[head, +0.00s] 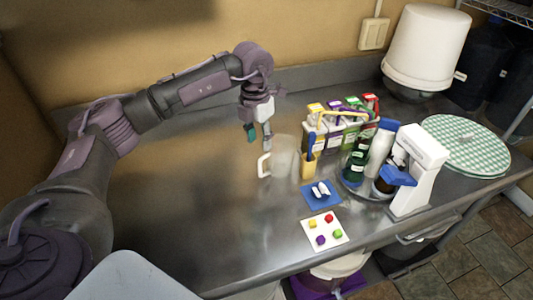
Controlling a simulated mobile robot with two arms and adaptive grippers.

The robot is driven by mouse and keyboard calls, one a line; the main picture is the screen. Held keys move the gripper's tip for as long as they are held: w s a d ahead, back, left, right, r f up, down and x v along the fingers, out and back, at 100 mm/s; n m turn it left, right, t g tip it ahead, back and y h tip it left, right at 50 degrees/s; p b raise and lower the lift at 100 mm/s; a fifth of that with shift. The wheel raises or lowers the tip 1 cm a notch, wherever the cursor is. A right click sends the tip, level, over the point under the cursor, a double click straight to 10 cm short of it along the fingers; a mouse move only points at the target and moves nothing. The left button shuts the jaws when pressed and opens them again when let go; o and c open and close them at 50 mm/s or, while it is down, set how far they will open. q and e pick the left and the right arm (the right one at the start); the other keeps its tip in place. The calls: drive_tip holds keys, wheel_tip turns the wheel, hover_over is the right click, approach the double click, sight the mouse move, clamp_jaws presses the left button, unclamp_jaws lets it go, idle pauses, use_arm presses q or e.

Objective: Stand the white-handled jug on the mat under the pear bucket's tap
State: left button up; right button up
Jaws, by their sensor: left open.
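A clear jug (284,157) with a white handle (263,165) stands on the steel counter near the middle, its handle turned left. My left gripper (259,138) points down just above and behind the handle. Its fingers are apart and empty. White buckets (341,265) show partly below the counter's front edge, one with purple at its base. I cannot tell which bucket is the pear one, and no tap is clear. A small blue mat (309,202) lies on the counter with small white pieces on it. My right gripper is not in view.
Cartons (330,125) and a rack of bottles (357,165) crowd the jug's right side. Beyond are a white machine (418,160), a round green checked cloth (461,143) and a large white tub (426,45). A white card (322,241) lies in front. The counter's left is clear.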

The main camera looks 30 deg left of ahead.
use_arm(q)
drive_tip(key=s+a+f+m+t+h+b, duration=0.1)
drive_tip(key=s+a+f+m+t+b, duration=0.1)
drive_tip(key=s+m+b, duration=0.15)
drive_tip(key=t, duration=0.1)
approach(264, 174)
wheel_tip(264, 174, down, 3)
drive_tip(key=shift+r+m+h+p, duration=0.1)
drive_tip(key=shift+m+h+p, duration=0.2)
drive_tip(key=shift+p, duration=0.1)
drive_tip(key=w+f, duration=0.1)
drive_tip(key=f+p, duration=0.1)
drive_tip(key=w+d+f+p, duration=0.1)
drive_tip(key=f, duration=0.1)
drive_tip(key=shift+w+d, duration=0.1)
drive_tip(key=shift+w, duration=0.2)
drive_tip(key=shift+w+f, duration=0.1)
drive_tip(key=shift+f, duration=0.3)
clamp_jaws()
drive_tip(key=shift+t, duration=0.3)
